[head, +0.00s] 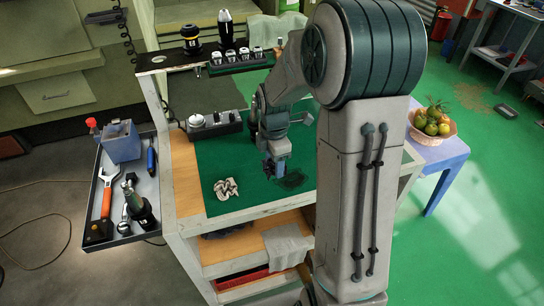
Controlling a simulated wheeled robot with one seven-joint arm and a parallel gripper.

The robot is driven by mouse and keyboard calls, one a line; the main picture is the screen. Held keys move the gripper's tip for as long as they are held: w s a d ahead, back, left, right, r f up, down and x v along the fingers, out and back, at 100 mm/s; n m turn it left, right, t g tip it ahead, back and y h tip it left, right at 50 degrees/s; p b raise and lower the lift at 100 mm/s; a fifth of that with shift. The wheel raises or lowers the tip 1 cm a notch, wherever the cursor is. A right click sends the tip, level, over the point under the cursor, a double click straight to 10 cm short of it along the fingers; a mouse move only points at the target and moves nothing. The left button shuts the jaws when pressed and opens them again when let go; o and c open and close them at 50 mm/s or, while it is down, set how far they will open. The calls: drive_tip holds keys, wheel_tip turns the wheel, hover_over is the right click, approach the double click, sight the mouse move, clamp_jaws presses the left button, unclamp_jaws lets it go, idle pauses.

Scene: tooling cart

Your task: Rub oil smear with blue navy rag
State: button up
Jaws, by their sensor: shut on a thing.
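The oil smear (291,181) is a dark patch on the green top of the cart (228,168), near its right part. My gripper (272,172) points down at the left edge of the smear, low over the green top. It is shut on a small dark bluish thing, which looks like the blue navy rag (268,169). The rag is mostly hidden by the fingers, and I cannot tell whether it touches the surface.
A crumpled pale cloth (226,188) lies left of my gripper. A grey box with knobs (214,124) and a tool-holder rack (240,62) stand behind. A side tray (127,190) holds tools. A fruit basket (432,125) sits on a blue stool (441,152) at right.

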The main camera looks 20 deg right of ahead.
sight(275, 185)
wheel_tip(275, 185, down, 7)
drive_tip(key=b, duration=0.4)
drive_tip(key=shift+b, duration=0.35)
drive_tip(key=shift+d+r, duration=0.15)
drive_tip(key=shift+d, duration=0.2)
drive_tip(key=shift+c, duration=0.3)
drive_tip(key=shift+d+f+p, duration=0.2)
drive_tip(key=shift+d+p, duration=0.1)
drive_tip(key=shift+d, duration=1.25)
drive_tip(key=shift+c, duration=0.2)
drive_tip(key=shift+w+d+p, duration=0.1)
drive_tip(key=shift+d+p, duration=0.25)
drive_tip(key=shift+d, duration=3.9)
drive_tip(key=shift+a+b, duration=0.45)
drive_tip(key=shift+a, duration=5.6)
drive_tip(key=shift+a+r+p, duration=0.15)
drive_tip(key=shift+r+p, duration=0.55)
drive_tip(key=shift+r, duration=0.6)
drive_tip(key=shift+r+p, duration=0.6)
drive_tip(key=shift+r, duration=0.15)
drive_tip(key=shift+r+p, duration=1.6)
drive_tip(key=shift+r, duration=0.55)
